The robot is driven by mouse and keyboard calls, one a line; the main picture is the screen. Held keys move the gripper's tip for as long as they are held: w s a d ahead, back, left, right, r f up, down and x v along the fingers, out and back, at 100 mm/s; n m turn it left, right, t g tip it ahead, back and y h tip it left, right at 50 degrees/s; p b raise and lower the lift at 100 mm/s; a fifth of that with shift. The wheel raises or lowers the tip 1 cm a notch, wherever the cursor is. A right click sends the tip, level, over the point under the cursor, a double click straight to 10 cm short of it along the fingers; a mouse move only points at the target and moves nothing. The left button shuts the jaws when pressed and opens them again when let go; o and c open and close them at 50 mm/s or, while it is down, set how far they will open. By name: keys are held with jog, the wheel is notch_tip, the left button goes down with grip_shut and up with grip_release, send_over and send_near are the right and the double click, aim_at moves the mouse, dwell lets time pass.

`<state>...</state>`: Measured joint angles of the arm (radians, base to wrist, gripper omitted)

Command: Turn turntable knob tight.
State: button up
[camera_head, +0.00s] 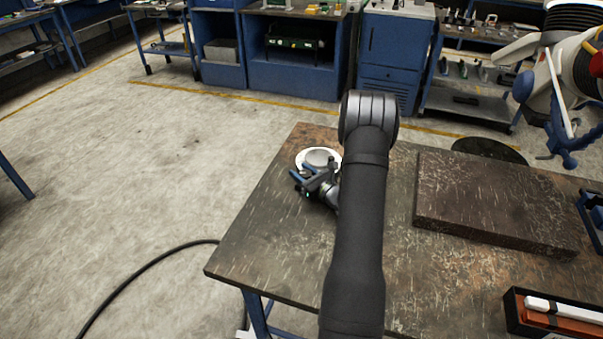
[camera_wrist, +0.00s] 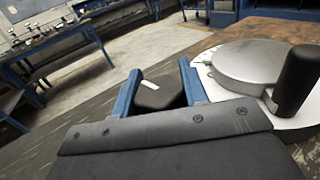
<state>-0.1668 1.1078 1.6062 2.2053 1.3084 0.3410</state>
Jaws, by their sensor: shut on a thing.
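The turntable (camera_head: 318,154) is a round grey disc on a white base at the table's far left corner. It also shows in the wrist view (camera_wrist: 250,62). A dark knob with a white mark (camera_wrist: 160,92) sits beside the disc, between my blue fingers. My gripper (camera_wrist: 158,88) is shut on this knob, one finger on each side. In the head view my gripper (camera_head: 303,178) is at the near left side of the turntable, and the knob cannot be made out there. A black upright handle (camera_wrist: 297,82) stands at the right of the disc, close to my gripper.
A thick dark slab (camera_head: 495,200) lies to the right. An open black box (camera_head: 555,312) with orange and white items is at the front right. A dark round disc (camera_head: 488,150) is behind the slab.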

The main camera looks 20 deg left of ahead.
jog(key=shift+m+t+h, duration=0.7)
jog(key=shift+m+t, duration=0.1)
jog(key=shift+t, duration=0.2)
jog(key=shift+w, duration=0.1)
jog(key=o, duration=1)
jog(key=shift+d, duration=0.1)
jog(key=v, duration=1.7)
jog(key=shift+d, duration=0.15)
